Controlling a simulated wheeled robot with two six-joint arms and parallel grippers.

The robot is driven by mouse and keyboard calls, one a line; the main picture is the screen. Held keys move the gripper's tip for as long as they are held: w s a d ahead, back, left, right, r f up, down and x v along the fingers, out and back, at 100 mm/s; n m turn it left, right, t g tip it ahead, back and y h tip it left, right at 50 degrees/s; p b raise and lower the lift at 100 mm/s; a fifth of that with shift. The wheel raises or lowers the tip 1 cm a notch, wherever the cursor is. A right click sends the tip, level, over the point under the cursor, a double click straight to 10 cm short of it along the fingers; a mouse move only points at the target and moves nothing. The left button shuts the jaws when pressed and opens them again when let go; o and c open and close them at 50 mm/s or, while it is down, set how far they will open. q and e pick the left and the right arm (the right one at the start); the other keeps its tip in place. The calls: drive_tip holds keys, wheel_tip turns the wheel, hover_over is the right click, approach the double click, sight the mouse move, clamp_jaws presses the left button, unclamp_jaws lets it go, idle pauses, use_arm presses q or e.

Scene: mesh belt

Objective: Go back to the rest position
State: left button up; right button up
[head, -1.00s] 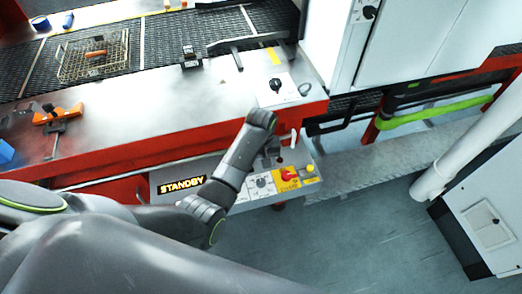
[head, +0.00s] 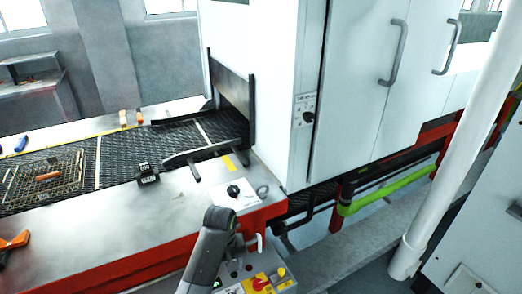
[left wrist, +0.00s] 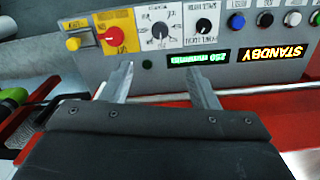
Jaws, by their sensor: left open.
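My left gripper (left wrist: 160,75) is open in the left wrist view, its two fingers apart with nothing between them. It hangs over the front of the control panel (left wrist: 285,80), which appears upside down with its knobs, buttons and lit STANDBY display (left wrist: 280,52). In the head view my left arm rises from the bottom edge beside the same panel (head: 230,289). The fingers cannot be made out there. My right gripper is in neither current view.
The mesh belt (head: 115,165) carries a wire basket (head: 75,185) and runs into the white oven cabinet (head: 262,80). A red rail edges the bench. A green pipe (head: 385,192) and a white column (head: 455,130) stand to the right.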

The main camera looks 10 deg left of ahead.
use_arm(q)
drive_tip(key=s+a+f+m+t, duration=0.15)
drive_tip(key=s+a+f, duration=0.25)
drive_tip(key=s+a, duration=0.7)
drive_tip(key=s+a+r+m+t+y, duration=0.15)
drive_tip(key=s+r, duration=0.25)
drive_tip(key=s, duration=0.6)
drive_tip(key=s+a+r+m+t, duration=0.15)
drive_tip(key=s+r, duration=0.25)
drive_tip(key=s, duration=0.5)
wheel_tip(320, 180, down, 26)
drive_tip(key=a+g+b, duration=0.2)
drive_tip(key=b, duration=0.1)
drive_tip(key=s+f+b, duration=0.1)
drive_tip(key=s+f, duration=0.6)
drive_tip(key=f, duration=0.3)
drive_tip(key=s+d+f+g+b, duration=0.1)
drive_tip(key=s+f, duration=0.7)
drive_tip(key=f, duration=0.2)
drive_tip(key=shift+f+b, duration=0.3)
drive_tip(key=shift+f, duration=0.05)
